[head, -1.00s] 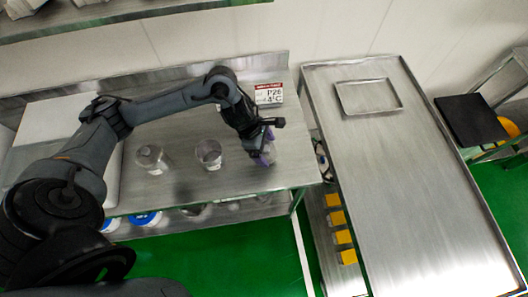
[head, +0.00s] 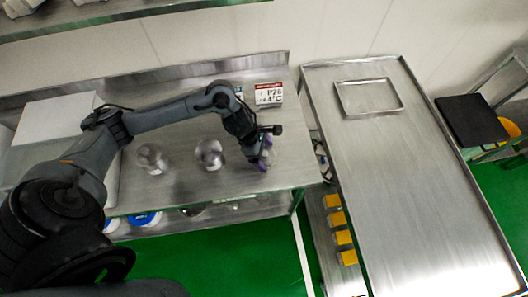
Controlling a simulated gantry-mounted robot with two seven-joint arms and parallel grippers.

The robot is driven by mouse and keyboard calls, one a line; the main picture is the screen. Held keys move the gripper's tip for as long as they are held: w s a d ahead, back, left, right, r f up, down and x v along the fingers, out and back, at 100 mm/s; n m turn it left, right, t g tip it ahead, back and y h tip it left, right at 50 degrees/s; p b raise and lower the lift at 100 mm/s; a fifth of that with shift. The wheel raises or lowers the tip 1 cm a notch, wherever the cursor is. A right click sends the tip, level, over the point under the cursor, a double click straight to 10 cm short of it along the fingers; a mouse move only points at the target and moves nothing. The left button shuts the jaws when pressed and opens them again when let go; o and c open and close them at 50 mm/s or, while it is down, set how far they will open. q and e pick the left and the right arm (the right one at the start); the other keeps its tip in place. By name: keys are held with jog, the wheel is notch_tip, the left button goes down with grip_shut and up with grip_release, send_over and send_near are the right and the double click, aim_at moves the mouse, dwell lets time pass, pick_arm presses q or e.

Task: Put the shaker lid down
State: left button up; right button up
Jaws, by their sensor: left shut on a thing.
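My left gripper (head: 264,158) is at the right end of the left steel table (head: 215,178), close to its surface. It is shut on a small, pale, shiny thing, likely the shaker lid (head: 269,152), which is mostly hidden by the fingers. I cannot tell whether the lid touches the table. Two metal cups stand to the left of the gripper: one near it (head: 209,155) and one farther left (head: 152,158). My right gripper is not in view.
A display sign (head: 269,94) stands at the table's back. A white box (head: 60,125) is at the left. A second steel table (head: 410,190) with a shallow tray (head: 369,96) is across a gap at the right. Yellow-topped containers (head: 340,228) sit on a lower shelf.

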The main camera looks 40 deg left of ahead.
pick_arm(q)
jog(key=o, duration=0.7)
